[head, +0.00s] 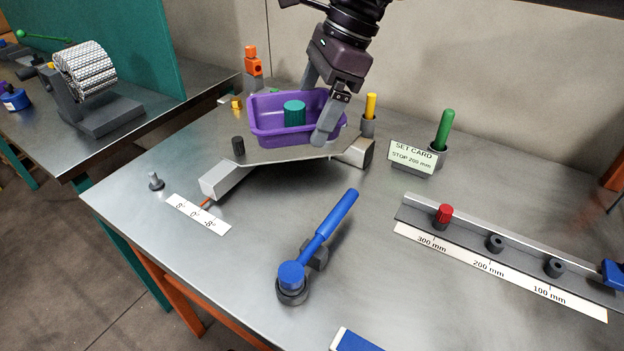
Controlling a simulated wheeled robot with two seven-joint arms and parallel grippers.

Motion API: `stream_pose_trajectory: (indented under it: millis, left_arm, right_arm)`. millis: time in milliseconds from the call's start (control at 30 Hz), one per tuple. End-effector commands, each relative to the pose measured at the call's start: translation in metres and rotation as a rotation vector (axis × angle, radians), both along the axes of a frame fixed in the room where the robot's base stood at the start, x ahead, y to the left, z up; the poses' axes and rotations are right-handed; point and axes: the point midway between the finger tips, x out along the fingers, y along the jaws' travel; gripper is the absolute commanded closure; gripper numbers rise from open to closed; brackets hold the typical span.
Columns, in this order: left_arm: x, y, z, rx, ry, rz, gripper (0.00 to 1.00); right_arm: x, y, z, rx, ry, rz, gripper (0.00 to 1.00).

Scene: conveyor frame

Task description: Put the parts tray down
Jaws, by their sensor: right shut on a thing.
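The purple parts tray (268,131) is at the upper middle of the head view, over a grey plate (290,154) on the metal bench. A teal cylinder (294,113) stands inside the tray. My right gripper (315,112) reaches down from above and is shut on the right part of the tray. One finger shows at the tray's front right, the other farther back. The tray looks about level, and I cannot tell if its underside touches the plate. My left gripper is not in view.
A black knob (238,146) stands at the plate's left front. An orange part (253,62), yellow peg (370,106), green peg (444,130) and set card (413,155) surround the plate. A blue lever (320,240) lies in front. A stop rail (490,240) is at right.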

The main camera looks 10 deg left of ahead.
Motion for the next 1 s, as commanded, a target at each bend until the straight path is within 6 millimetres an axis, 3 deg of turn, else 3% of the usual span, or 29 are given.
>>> stream_pose_trajectory:
  millis: [100, 300, 567, 800, 1000]
  left_arm:
    - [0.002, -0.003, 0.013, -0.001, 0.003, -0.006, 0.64]
    - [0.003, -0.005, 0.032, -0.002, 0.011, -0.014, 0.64]
    - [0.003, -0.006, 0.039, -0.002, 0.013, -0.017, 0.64]
    - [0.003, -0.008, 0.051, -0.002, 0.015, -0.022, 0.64]
    - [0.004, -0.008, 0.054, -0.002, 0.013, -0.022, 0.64]
  right_arm:
    - [-0.001, 0.000, -0.036, 0.000, 0.005, 0.001, 0.34]
    - [-0.001, 0.000, -0.076, 0.000, 0.002, 0.000, 0.34]
    - [0.000, 0.000, -0.095, 0.001, 0.001, 0.000, 0.34]
    - [0.000, 0.000, -0.128, 0.001, 0.000, 0.000, 0.34]
    - [0.000, 0.000, -0.129, 0.001, -0.002, 0.000, 0.34]
